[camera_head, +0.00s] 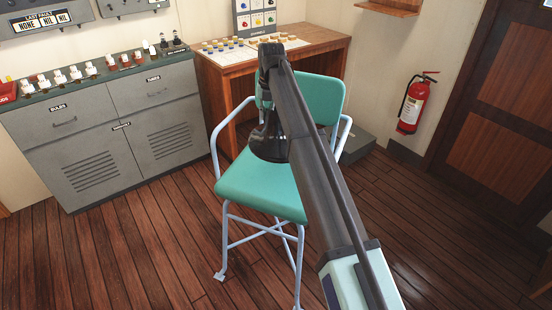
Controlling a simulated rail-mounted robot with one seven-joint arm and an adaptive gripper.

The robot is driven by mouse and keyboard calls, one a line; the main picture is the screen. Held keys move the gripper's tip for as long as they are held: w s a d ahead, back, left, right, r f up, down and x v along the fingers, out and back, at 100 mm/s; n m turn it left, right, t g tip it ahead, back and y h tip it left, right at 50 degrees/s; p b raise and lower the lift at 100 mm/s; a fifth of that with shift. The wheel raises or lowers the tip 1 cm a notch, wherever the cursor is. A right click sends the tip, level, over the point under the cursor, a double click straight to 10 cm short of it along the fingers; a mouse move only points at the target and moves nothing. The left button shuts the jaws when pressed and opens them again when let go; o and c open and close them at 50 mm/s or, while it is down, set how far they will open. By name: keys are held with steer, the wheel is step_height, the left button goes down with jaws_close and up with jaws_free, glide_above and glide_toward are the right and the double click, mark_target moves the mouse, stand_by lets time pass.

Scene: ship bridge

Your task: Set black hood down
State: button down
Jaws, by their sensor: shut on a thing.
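The black hood (266,148) is a dark, flared, bell-like shape in the head view. It hangs below the end of my arm, in front of the teal chair's backrest and above its seat. My gripper (270,118) is a small dark form at the hood's top, partly hidden behind my own arm link. It is shut on the hood. The fingers cannot be made out clearly, and the hood's right side is covered by my arm. The gap between the hood and the seat cannot be judged from this view.
The teal chair (252,190) with pale tube arms stands mid-floor. A wooden desk (226,91) behind it holds many small pieces near its back. A grey cabinet (95,163) with switches and small items stands left. A fire extinguisher (412,106) hangs right. The floor at left is clear.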

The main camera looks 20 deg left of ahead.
mark_target(268, 142)
step_height(268, 142, down, 18)
steer(key=p, duration=0.2)
steer(key=shift+p, duration=0.4)
steer(key=c, duration=1.7)
jaws_free()
steer(key=shift+f, duration=0.1)
steer(key=o, duration=0.5)
steer(key=shift+r, duration=0.2)
steer(key=r, duration=0.4)
steer(key=d+r+b, duration=0.1)
steer(key=r, duration=0.3)
steer(key=s+r+b, duration=0.1)
steer(key=r, duration=0.3)
steer(key=shift+d, duration=0.15)
steer(key=shift+w, duration=0.1)
